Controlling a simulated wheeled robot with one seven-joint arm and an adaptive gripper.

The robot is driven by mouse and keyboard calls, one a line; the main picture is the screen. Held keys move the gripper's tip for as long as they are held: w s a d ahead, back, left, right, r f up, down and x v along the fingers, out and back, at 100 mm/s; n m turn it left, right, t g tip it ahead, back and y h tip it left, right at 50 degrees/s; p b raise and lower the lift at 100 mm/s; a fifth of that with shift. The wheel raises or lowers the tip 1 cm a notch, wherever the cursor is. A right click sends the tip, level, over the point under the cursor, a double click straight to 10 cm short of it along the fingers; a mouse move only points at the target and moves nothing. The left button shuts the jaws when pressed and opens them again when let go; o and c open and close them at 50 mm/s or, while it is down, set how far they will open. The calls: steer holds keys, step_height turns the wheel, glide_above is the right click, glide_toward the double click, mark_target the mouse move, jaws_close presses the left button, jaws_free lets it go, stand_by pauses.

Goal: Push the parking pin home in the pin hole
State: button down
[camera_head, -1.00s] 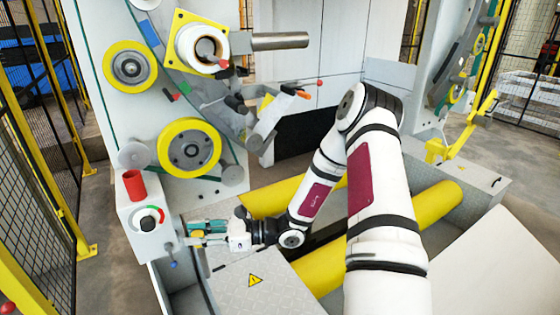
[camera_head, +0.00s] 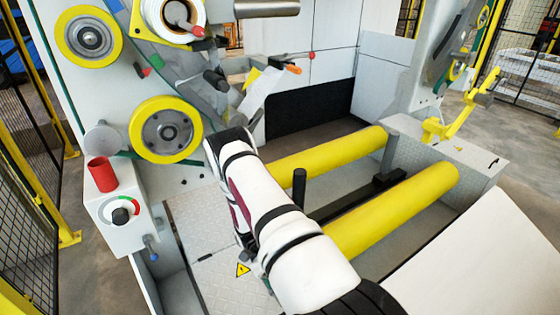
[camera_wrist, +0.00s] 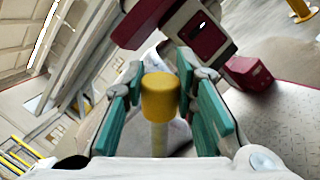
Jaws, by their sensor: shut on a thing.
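The parking pin (camera_wrist: 161,97) has a yellow knob and a paler shaft, and it shows in the middle of the wrist view. My gripper (camera_wrist: 160,75) is shut on it, with teal finger pads on both sides of the knob. In the head view my own arm hides the gripper and the pin. I cannot make out the pin hole in either view.
A grey control box (camera_head: 133,221) with a dial and a red cylinder (camera_head: 101,174) on top stands at the left. Yellow rollers (camera_head: 395,212) lie right of my arm, with a black post (camera_head: 299,190) near them. A tread-plate cover (camera_head: 205,225) lies left of my arm.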

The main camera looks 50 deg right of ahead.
steer(key=w+d+r+n+t+h+b, duration=0.1)
steer(key=w+d+r+n+h, duration=0.25)
steer(key=d+h, duration=0.6)
steer(key=w+d+r+n+t+h, duration=0.2)
steer(key=w+d+h, duration=0.2)
steer(key=d+h, duration=0.55)
steer(key=w+d+r+n+t+h, duration=0.2)
steer(key=w+r+t, duration=0.3)
steer(key=w, duration=0.3)
steer(key=w+d+r+n+t+h, duration=0.3)
steer(key=w+d+r+t+h, duration=0.1)
steer(key=w, duration=0.4)
step_height(320, 180, up, 2)
steer(key=t+h, duration=0.1)
steer(key=t, duration=0.1)
steer(key=shift+w+t+b, duration=0.3)
steer(key=shift+w+b, duration=0.1)
steer(key=shift+r, duration=0.1)
